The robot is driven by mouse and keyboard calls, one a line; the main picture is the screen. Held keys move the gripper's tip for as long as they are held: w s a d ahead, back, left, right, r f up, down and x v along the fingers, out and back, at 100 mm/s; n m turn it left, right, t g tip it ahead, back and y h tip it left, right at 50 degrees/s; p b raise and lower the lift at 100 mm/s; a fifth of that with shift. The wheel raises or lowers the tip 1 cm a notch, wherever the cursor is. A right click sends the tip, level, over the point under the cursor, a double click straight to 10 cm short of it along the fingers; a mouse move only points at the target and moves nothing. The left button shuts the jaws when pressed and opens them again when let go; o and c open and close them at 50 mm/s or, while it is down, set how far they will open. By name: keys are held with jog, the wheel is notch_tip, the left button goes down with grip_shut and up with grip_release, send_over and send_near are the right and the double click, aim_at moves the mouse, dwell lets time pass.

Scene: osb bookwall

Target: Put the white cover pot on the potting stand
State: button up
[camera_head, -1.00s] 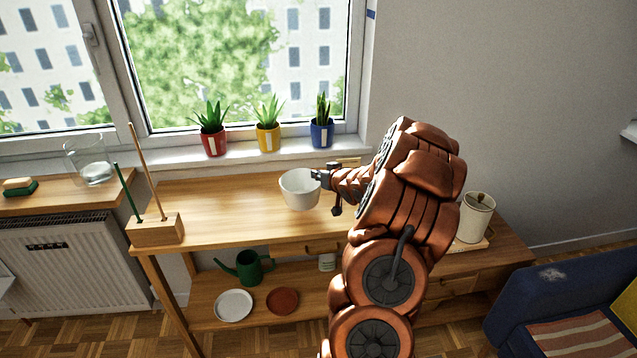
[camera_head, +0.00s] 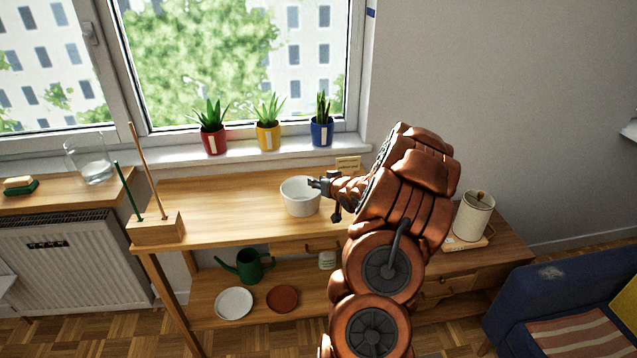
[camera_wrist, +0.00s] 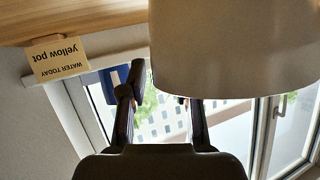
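The white cover pot (camera_head: 299,198) is upright over the top of the wooden potting stand (camera_head: 225,212), at or just above the surface; I cannot tell which. My gripper (camera_head: 316,184) is at the pot's right rim. In the wrist view, which is upside down, the pot (camera_wrist: 235,50) fills the upper right. One finger of my gripper (camera_wrist: 160,85) shows outside the pot wall; the other passes behind the rim, its tip hidden. The gripper looks shut on the wall.
A card reading "WATER TODAY yellow pot" (camera_head: 347,163) stands at the stand's back edge. Red (camera_head: 214,140), yellow (camera_head: 268,136) and blue (camera_head: 322,132) plant pots line the sill. A wooden block with sticks (camera_head: 155,229) stands left; a lidded canister (camera_head: 473,216) right.

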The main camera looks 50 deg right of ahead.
jog(key=shift+r, duration=0.1)
jog(key=b+v, duration=0.1)
jog(key=v, duration=1.1)
jog(key=shift+b, duration=0.3)
jog(key=shift+w+a, duration=0.1)
jog(key=s+a+r+n+g, duration=0.15)
jog(key=a+g, duration=0.55)
jog(key=a, duration=1.1)
jog(key=s+a+r+n+g+y, duration=0.1)
jog(key=s+a+g, duration=0.3)
jog(key=s+a, duration=0.8)
jog(key=s+a+r+n+g+y, duration=0.2)
jog(key=s+a+g, duration=0.2)
jog(key=s+a, duration=0.9)
jog(key=shift+s+r+y, duration=0.2)
jog(key=shift+s+y, duration=0.1)
jog(key=shift+s, duration=0.3)
jog(key=shift+n, duration=0.25)
